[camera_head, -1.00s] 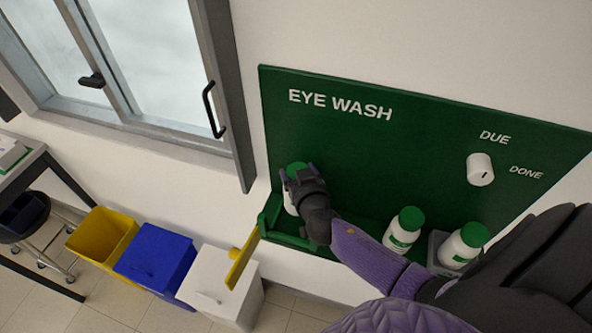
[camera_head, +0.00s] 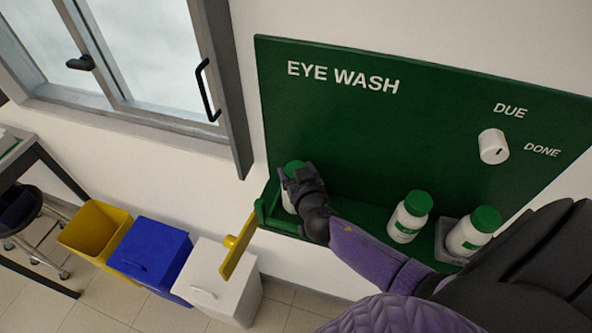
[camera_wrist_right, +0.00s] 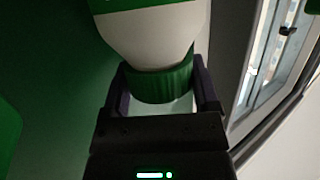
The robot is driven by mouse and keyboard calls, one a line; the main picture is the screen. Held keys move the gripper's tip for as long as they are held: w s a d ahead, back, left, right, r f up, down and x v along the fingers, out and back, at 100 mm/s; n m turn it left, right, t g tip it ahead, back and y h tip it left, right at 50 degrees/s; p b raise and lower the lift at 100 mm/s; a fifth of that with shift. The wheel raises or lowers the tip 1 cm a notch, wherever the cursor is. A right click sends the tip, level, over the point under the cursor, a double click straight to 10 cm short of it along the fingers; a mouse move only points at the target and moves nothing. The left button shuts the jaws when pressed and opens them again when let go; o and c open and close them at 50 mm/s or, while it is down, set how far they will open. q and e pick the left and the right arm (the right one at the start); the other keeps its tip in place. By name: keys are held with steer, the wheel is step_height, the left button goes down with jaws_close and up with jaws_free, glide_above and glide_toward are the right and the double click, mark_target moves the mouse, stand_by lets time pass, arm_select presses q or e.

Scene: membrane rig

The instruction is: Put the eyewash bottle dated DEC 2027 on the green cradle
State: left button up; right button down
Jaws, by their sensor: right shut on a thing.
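My right gripper (camera_head: 303,184) is shut on a white eyewash bottle (camera_head: 288,203) with a green cap, at the left end of the green shelf. In the right wrist view the gripper (camera_wrist_right: 162,84) has its fingers on either side of the green cap of this bottle (camera_wrist_right: 152,35). The green cradle (camera_head: 264,207) seems to be the raised green part at the shelf's left end. The held bottle is at or just over it; contact is hidden. Its date cannot be read. My left gripper is not in view.
Two more bottles stand on the right: one on the shelf (camera_head: 406,226), one in a grey holder (camera_head: 471,236). A yellow paddle (camera_head: 238,257) juts out at front left. A white dial (camera_head: 493,146) is set between DUE and DONE. Yellow, blue and white bins stand below.

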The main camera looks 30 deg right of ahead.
jaws_free()
steer(key=shift+d, duration=0.1)
steer(key=v, duration=1)
steer(key=shift+b, duration=0.3)
